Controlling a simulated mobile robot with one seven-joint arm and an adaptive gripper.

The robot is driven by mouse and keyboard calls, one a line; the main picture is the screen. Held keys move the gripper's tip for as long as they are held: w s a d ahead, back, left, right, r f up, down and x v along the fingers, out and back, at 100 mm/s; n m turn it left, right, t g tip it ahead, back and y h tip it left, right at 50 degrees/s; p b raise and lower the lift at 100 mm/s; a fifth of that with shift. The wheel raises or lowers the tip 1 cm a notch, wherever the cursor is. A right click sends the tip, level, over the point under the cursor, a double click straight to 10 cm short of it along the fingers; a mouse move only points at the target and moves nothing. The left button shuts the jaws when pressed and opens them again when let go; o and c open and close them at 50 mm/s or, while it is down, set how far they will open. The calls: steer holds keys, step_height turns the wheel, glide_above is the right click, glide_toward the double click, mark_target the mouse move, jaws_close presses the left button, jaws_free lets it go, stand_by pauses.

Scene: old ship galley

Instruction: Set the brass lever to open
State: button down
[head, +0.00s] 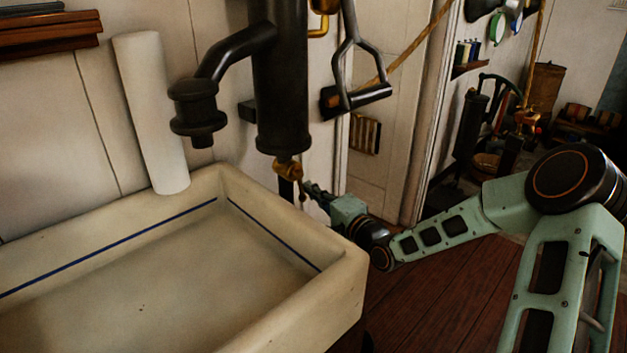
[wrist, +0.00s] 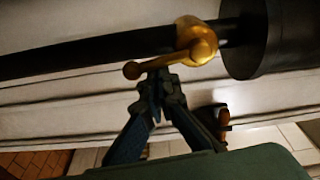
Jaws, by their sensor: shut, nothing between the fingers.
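The brass lever (head: 288,168) sits on a valve just under the dark pump cylinder, beyond the sink's far corner. In the head view its arm hangs down beside the dark pipe. In the wrist view the lever (wrist: 160,61) runs from a round brass hub to a ball end, nearly along the pipe. My gripper (head: 308,187) is beside the lever's lower part, to its right in the head view. In the wrist view my gripper (wrist: 160,78) is shut and empty, its fingertips close against the lever's arm. I cannot tell whether they touch.
The cream sink (head: 345,265) fills the lower left of the head view. The dark pump cylinder (head: 281,80) with its spout stands above the lever. A metal pull handle (head: 358,97) hangs to the right of the cylinder. The wooden floor (head: 430,300) is open right of the sink.

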steer(key=shift+s+a+f+m, duration=0.1)
steer(key=shift+s+a+m, duration=0.05)
steer(key=shift+m, duration=0.25)
stand_by(0.5)
